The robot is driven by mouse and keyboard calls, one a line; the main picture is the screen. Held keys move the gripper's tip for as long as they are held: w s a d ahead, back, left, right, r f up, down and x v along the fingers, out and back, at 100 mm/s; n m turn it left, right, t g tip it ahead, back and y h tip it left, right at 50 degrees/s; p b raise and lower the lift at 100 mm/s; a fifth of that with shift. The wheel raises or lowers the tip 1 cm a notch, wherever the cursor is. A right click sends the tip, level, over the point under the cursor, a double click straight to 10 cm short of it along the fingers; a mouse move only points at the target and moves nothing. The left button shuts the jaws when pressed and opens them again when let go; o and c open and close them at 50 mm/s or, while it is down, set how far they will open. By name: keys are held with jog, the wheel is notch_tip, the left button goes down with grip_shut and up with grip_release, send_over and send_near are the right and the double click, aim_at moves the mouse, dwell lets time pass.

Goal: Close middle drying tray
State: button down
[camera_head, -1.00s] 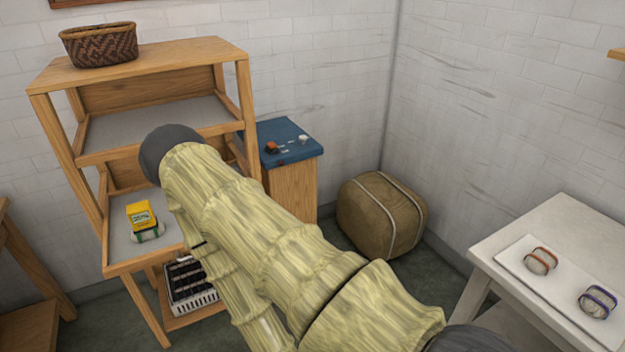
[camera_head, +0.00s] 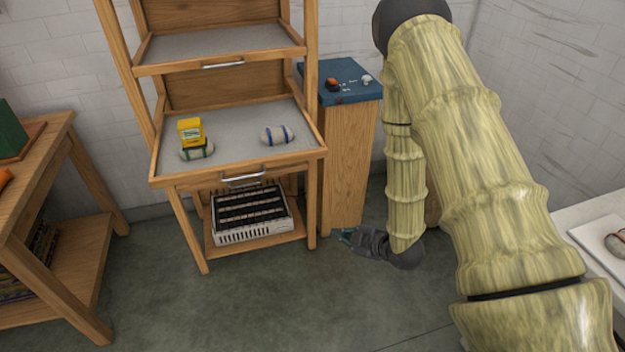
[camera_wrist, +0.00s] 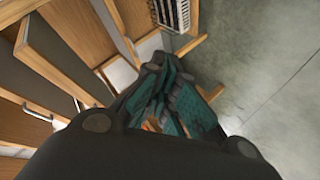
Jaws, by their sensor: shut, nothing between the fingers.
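The wooden drying rack holds the middle tray (camera_head: 228,166), which has a grey bed and a metal handle (camera_head: 242,176). It is pulled out, jutting further forward than the upper tray (camera_head: 220,45). On it lie a skein with a green band (camera_head: 197,153) and yellow label (camera_head: 190,131), and a blue-banded skein (camera_head: 277,135). My gripper (camera_head: 346,237) is shut and empty, low to the right of the rack and apart from the tray handle. Its teal fingers (camera_wrist: 178,100) show in the wrist view, close together, with tilted rack woodwork to their left.
A white slotted box (camera_head: 250,232) stands on the rack's bottom shelf. A wooden cabinet with a blue top (camera_head: 345,95) stands right of the rack. A wooden table (camera_head: 45,185) is at left and a white table (camera_head: 580,215) at right. Floor before the rack is clear.

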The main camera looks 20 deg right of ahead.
aim_at(295, 159)
jog(key=w+d+r+n+t+y+b, duration=0.25)
jog(key=w+r+n+y+b, duration=0.35)
jog(key=r+n, duration=0.65)
jog(key=shift+y, duration=0.7)
jog(key=shift+w+d+p+x, duration=0.4)
jog(key=shift+p+x, duration=0.05)
jog(key=shift+x, duration=1.75)
jog(key=shift+w+d+p+x, duration=0.35)
jog(key=shift+p+x, duration=0.1)
jog(key=shift+x, duration=1.75)
jog(key=shift+w+d+p+x, duration=0.4)
jog(key=shift+p+x, duration=0.05)
jog(key=shift+x, duration=1.75)
jog(key=shift+d+r, duration=0.1)
